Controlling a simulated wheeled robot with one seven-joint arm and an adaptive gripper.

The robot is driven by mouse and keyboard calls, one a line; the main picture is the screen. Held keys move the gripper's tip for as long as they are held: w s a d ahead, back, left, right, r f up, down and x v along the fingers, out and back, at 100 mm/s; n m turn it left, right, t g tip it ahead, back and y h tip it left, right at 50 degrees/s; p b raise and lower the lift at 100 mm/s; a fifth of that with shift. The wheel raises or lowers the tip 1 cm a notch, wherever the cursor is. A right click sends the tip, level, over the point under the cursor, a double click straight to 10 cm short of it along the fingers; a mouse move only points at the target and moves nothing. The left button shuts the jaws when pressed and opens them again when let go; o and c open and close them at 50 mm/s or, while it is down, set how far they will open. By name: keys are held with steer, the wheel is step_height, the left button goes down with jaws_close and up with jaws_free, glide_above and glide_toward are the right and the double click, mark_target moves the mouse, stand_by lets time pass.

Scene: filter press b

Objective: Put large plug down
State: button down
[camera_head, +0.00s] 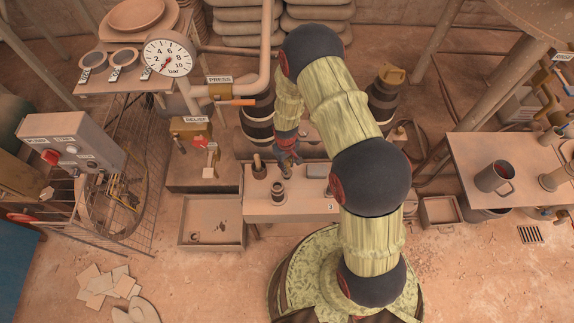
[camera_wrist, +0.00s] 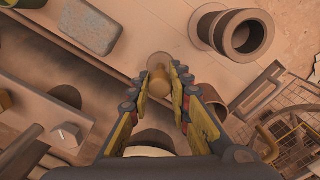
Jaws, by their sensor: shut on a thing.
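My gripper (camera_wrist: 164,74) is shut on a brass-coloured, round-ended plug (camera_wrist: 158,82), which shows between the fingertips in the wrist view. In the head view my gripper (camera_head: 290,152) hangs over the back part of the small bench (camera_head: 303,212).
A hollow, dark-ringed cylinder (camera_head: 278,192) stands on the bench beside my gripper and shows in the wrist view (camera_wrist: 235,35). A brass-topped piece (camera_head: 258,169) stands behind it. A grey block (camera_wrist: 90,25) lies nearby. A tray (camera_head: 211,237) is left of the bench.

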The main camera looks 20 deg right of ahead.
steer(key=shift+f, duration=0.1)
steer(key=c, duration=2.1)
jaws_free()
steer(key=shift+f, duration=0.1)
steer(key=o, duration=0.4)
steer(key=shift+c, duration=0.2)
steer(key=shift+o, duration=0.5)
